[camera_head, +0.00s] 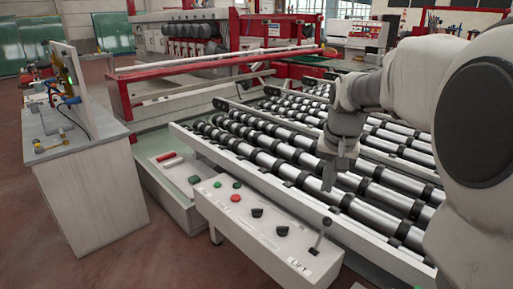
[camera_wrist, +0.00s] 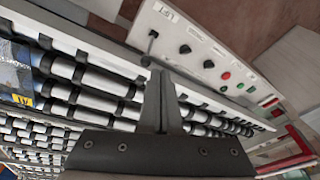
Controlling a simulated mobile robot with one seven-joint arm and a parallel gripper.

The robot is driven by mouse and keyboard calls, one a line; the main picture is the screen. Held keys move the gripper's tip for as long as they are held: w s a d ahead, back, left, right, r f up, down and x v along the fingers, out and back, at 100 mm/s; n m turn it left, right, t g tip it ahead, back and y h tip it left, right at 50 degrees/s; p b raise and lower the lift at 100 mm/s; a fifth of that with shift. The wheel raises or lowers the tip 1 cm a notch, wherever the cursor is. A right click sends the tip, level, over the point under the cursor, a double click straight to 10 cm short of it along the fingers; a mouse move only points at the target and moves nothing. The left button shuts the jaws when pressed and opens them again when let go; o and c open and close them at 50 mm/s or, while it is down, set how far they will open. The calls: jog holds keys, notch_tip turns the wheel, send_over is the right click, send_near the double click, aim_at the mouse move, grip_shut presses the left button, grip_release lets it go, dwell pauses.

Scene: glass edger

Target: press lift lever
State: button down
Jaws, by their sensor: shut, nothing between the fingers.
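The lift lever (camera_head: 320,236) is a thin stick with a dark ball on top, at the near right end of the white control panel (camera_head: 243,232). In the head view it leans to the right, and a "LIFT" label is printed beside its base. My gripper (camera_head: 328,184) points down over the rollers, above and behind the lever in the picture. In the wrist view the gripper (camera_wrist: 160,74) is shut and empty. The lever (camera_wrist: 151,42) shows just beyond the fingertips. A gap appears between them; contact is not seen.
The panel also carries black knobs (camera_head: 257,212), a red button (camera_head: 236,198) and green buttons (camera_head: 194,179). The roller conveyor (camera_head: 270,163) fills the space behind it. A grey workbench (camera_head: 100,180) stands at left, with open floor in front.

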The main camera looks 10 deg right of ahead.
jog(key=m+g+p, duration=0.1)
jog(key=m, duration=0.1)
send_over(322, 233)
jog(key=s, duration=0.1)
notch_tip(322, 233, down, 5)
jog(key=w+d+f+m+g+p, duration=0.1)
jog(key=w+d+f, duration=0.3)
jog(key=f, duration=0.1)
jog(key=shift+f, duration=0.3)
notch_tip(322, 233, down, 10)
jog(key=p, duration=0.1)
jog(key=shift+w, duration=0.4)
jog(key=shift+s+a+r+b, duration=0.1)
jog(key=shift+s+a+b, duration=0.05)
jog(key=shift+b, duration=0.2)
jog(key=shift+a+r, duration=0.1)
jog(key=shift+a, duration=0.05)
